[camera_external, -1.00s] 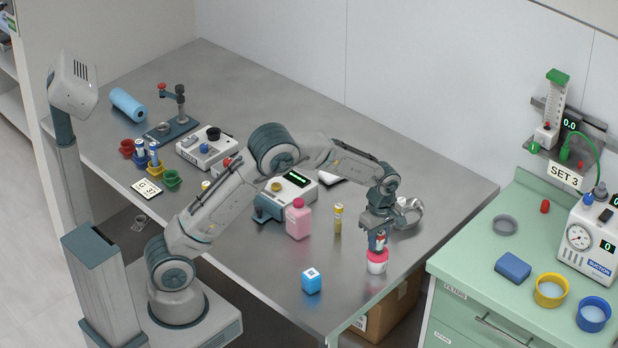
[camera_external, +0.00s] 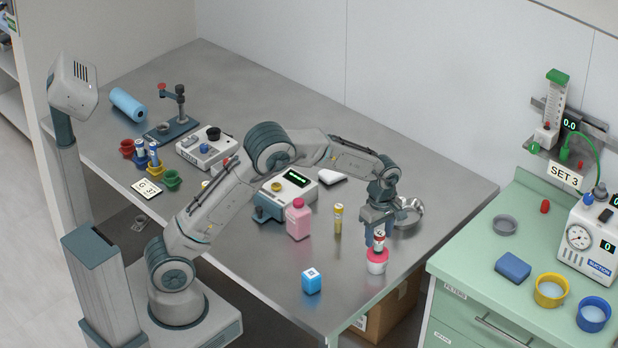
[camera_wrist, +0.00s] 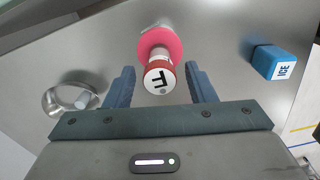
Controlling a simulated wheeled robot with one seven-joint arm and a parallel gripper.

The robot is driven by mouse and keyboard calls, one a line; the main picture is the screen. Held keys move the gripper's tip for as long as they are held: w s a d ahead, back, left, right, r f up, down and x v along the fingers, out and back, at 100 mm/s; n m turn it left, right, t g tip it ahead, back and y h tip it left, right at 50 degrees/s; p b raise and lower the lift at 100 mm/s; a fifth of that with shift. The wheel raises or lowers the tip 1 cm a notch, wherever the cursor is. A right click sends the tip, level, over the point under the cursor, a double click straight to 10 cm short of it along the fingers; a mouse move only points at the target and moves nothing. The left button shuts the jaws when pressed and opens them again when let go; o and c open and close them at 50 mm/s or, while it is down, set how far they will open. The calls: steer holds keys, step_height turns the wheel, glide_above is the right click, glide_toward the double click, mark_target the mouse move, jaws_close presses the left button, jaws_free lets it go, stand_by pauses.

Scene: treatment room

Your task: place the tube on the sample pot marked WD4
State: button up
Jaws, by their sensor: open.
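The tube (camera_external: 379,240) has a red cap and a white body. It stands upright on the pink lid of a white pot (camera_external: 376,266) near the table's right edge. The pot's marking cannot be read. My gripper (camera_external: 379,228) is open just above the tube. In the wrist view the tube's cap (camera_wrist: 159,77) shows a dark letter on its white top, with the pink lid (camera_wrist: 160,40) behind it. The open fingers (camera_wrist: 162,88) are on either side of the cap, with gaps to both.
A blue ICE cube (camera_external: 311,281) stands front left of the pot. A metal bowl (camera_external: 409,213) is behind my gripper.

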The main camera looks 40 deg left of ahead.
mark_target(379, 232)
step_height(379, 232, up, 8)
steer(key=shift+r+b, duration=0.25)
steer(key=shift+b, duration=0.1)
steer(key=shift+a+r, duration=0.15)
steer(key=shift+r, duration=0.6)
steer(key=s+a+r+m+t, duration=0.1)
steer(key=s+a+r+m, duration=0.55)
steer(key=s+a, duration=0.55)
steer(key=s+a+f+m+t, duration=0.1)
steer(key=s+a+m, duration=0.3)
steer(key=s, duration=0.4)
steer(key=s+a+f+m+t, duration=0.1)
steer(key=s+a+m, duration=0.4)
steer(key=s, duration=0.4)
steer(key=shift+s+a+f, duration=0.2)
steer(key=shift+s+a, duration=0.1)
steer(key=shift+a, duration=0.45)
